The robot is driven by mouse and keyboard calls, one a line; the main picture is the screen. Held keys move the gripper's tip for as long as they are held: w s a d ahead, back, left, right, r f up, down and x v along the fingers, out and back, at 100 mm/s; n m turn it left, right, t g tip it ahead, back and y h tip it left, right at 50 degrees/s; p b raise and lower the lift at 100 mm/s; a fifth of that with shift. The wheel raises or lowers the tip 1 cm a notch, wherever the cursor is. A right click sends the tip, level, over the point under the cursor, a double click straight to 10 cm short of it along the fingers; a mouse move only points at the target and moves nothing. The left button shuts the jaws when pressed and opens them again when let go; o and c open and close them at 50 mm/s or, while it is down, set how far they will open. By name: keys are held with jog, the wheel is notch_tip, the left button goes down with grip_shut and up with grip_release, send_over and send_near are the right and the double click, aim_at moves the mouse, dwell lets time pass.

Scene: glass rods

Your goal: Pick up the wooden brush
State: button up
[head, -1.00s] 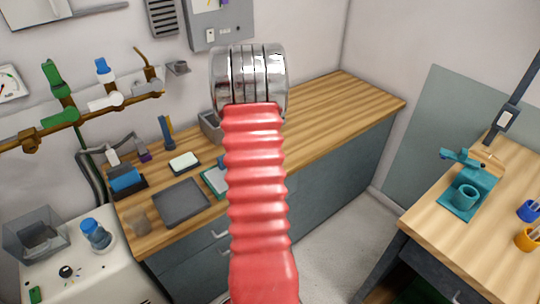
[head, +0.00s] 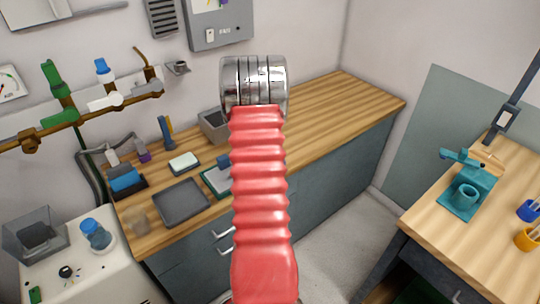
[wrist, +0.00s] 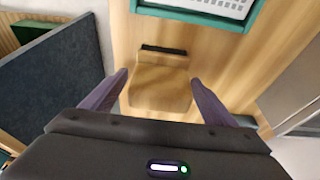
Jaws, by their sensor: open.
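What looks like the wooden brush, a tan wooden block (wrist: 160,88) with a dark strip (wrist: 164,50) along its far edge, lies on the wooden bench top in the wrist view. My gripper (wrist: 159,78) is open, its two purple fingers spread to either side of the block. In the head view my red arm covers this spot, and neither brush nor fingers show.
A teal-edged board (wrist: 200,8) lies beyond the block, and a dark flat tray (wrist: 50,75) is to its left. In the head view, the grey tray (head: 181,203), a white-topped block (head: 184,162) and a grey box (head: 213,125) stand on the bench (head: 330,105). Its right part is clear.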

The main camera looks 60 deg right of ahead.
jog(key=shift+d+f, duration=0.1)
jog(key=shift+f, duration=0.25)
jog(key=shift+c, duration=0.2)
jog(key=c, duration=1.2)
jog(key=shift+o, duration=0.2)
jog(key=shift+r, duration=0.1)
notch_tip(320, 180, up, 10)
jog(key=shift+f, duration=0.1)
